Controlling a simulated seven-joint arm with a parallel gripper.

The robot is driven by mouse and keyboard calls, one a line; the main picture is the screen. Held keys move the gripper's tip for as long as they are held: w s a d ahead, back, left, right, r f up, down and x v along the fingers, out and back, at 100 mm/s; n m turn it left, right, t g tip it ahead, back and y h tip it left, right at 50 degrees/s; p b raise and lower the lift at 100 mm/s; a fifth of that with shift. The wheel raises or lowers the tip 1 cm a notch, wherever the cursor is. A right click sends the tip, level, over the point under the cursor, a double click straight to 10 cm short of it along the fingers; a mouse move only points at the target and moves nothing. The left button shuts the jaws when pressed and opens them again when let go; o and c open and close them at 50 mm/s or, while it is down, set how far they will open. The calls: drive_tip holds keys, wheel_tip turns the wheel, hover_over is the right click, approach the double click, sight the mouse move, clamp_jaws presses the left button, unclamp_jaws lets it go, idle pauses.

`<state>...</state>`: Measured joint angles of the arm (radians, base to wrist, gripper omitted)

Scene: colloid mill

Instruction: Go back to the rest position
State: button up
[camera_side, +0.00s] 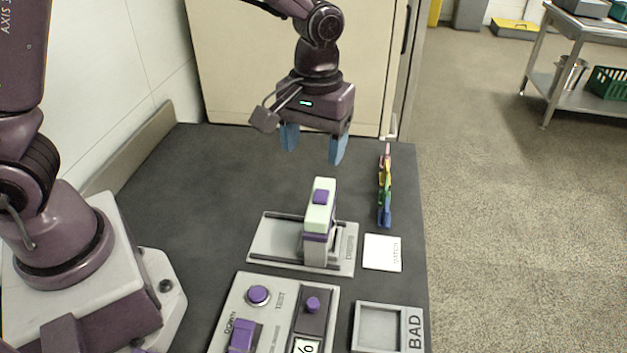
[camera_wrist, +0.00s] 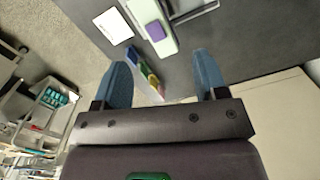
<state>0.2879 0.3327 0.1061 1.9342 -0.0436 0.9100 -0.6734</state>
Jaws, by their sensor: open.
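My gripper (camera_side: 313,146) is open and empty, with its two blue fingers apart. It hangs above the back part of the dark table, behind and above the pale green and purple block (camera_side: 320,207). The wrist view also shows my gripper (camera_wrist: 163,84), with nothing between the fingertips. The block stands upright on a grey slotted base plate (camera_side: 270,240); in the wrist view it (camera_wrist: 152,28) lies beyond the fingers at the top. No marker for a rest position shows.
A control panel (camera_side: 246,316) with purple buttons and a tray labelled BAD (camera_side: 382,328) stand at the table's front. A white card (camera_side: 382,252) and a row of coloured pieces (camera_side: 385,185) sit at the right. A cream cabinet (camera_side: 240,60) stands behind the table.

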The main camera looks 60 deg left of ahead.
drive_tip(key=s+a+r+m+t, duration=0.3)
drive_tip(key=s+r, duration=0.3)
drive_tip(key=s, duration=0.2)
drive_tip(key=s+a+r+m+t, duration=0.3)
drive_tip(key=s+r, duration=0.3)
drive_tip(key=s, duration=0.2)
drive_tip(key=shift+s+a+r, duration=0.15)
drive_tip(key=shift+a+r, duration=0.25)
drive_tip(key=shift+a, duration=0.2)
idle(0.4)
